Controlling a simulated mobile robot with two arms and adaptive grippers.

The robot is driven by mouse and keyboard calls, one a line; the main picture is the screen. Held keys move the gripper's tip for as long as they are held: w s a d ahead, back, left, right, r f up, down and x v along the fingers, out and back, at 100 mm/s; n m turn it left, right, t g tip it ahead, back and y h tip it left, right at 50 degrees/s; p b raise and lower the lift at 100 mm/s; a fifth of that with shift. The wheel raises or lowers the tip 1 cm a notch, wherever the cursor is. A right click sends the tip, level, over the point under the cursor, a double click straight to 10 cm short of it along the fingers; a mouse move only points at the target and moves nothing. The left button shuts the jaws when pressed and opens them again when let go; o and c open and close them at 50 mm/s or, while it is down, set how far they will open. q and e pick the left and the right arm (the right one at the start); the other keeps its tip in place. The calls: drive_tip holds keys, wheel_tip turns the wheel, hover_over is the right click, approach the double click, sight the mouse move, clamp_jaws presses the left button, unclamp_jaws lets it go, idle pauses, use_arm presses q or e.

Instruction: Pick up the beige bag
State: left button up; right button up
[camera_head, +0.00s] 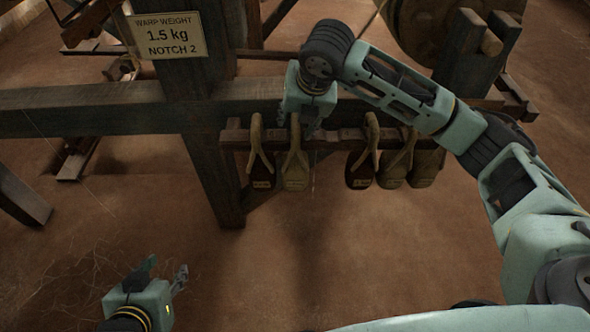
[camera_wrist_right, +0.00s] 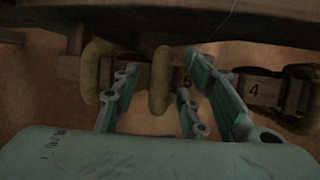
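The beige bag (camera_head: 295,172) hangs by its strap loop from the wooden rail, second from the left in the head view. My right gripper (camera_head: 297,122) is above it at the rail, with its fingers pointing down. In the right wrist view, the open fingers of this gripper (camera_wrist_right: 160,88) stand on either side of a strap loop (camera_wrist_right: 159,100), which appears to be the beige bag's. I see a gap between loop and fingers. The bag's body is hidden in that view. My left gripper (camera_head: 165,270) is open and empty, low over the floor at the left.
A dark brown bag (camera_head: 262,172) hangs close to the left of the beige one. Another dark bag (camera_head: 359,172) and two olive bags (camera_head: 394,170) hang to the right. The numbered rail (camera_head: 335,139) and loom beam (camera_head: 80,108) are close to my right gripper. A sign (camera_head: 167,35) reads "1.5 kg, notch 2".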

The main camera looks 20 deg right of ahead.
clamp_jaws()
idle(0.3)
idle(0.4)
drive_tip(key=shift+w+r, duration=0.15)
drive_tip(key=shift+r, duration=0.1)
